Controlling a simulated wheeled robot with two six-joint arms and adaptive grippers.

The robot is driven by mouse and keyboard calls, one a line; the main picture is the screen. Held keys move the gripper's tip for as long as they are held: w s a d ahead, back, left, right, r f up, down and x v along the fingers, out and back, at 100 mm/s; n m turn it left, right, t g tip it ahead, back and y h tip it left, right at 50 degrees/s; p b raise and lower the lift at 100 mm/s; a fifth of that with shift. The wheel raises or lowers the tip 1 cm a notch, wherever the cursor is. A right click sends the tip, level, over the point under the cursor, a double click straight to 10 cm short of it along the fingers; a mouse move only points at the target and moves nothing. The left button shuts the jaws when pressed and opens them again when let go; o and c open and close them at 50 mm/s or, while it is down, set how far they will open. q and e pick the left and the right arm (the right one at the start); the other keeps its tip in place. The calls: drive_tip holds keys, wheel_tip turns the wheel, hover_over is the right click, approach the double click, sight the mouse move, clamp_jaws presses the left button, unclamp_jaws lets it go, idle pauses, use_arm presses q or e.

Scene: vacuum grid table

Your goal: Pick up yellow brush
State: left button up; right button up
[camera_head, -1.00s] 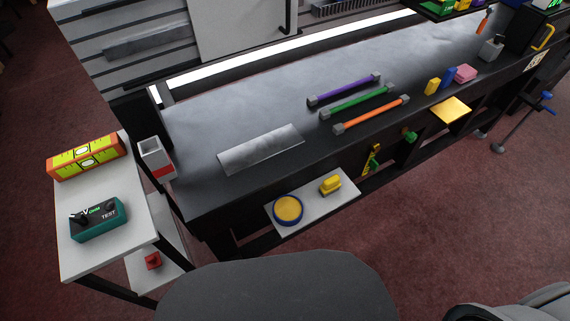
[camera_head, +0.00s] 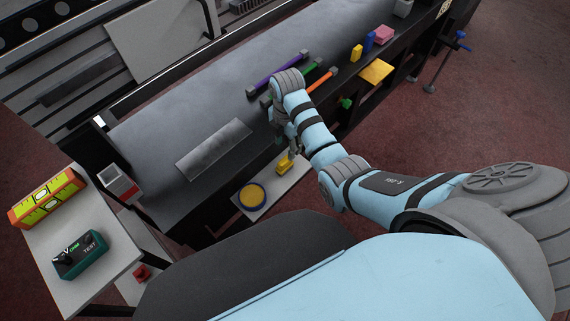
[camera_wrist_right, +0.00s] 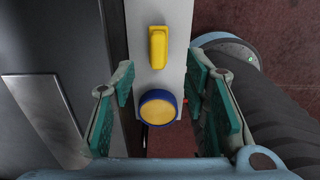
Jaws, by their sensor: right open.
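The yellow brush (camera_head: 284,165) lies on a small white shelf (camera_head: 268,202) at the front of the dark table. In the right wrist view the yellow brush (camera_wrist_right: 158,47) is near the top centre, beyond the fingertips. My right gripper (camera_head: 291,148) points down over the shelf, just above the brush, and partly covers it in the head view. In the wrist view its green-padded fingers (camera_wrist_right: 160,82) are wide apart with nothing between them in their grip. My left gripper is not in view.
A round blue-rimmed yellow object (camera_head: 251,196) sits on the same shelf, close to the brush. Purple, green and orange bars lie on the table (camera_head: 160,132) beyond my arm. A white side table (camera_head: 40,255) with a level and tester stands at left.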

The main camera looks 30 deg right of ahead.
sight(285, 160)
drive_tip(key=f+b, duration=0.1)
drive_tip(key=f, duration=0.5)
drive_tip(key=f+b, duration=0.1)
drive_tip(key=f, duration=0.2)
drive_tip(key=shift+a+b, duration=0.3)
drive_tip(key=shift+a, duration=0.05)
drive_tip(key=shift+r, duration=0.1)
clamp_jaws()
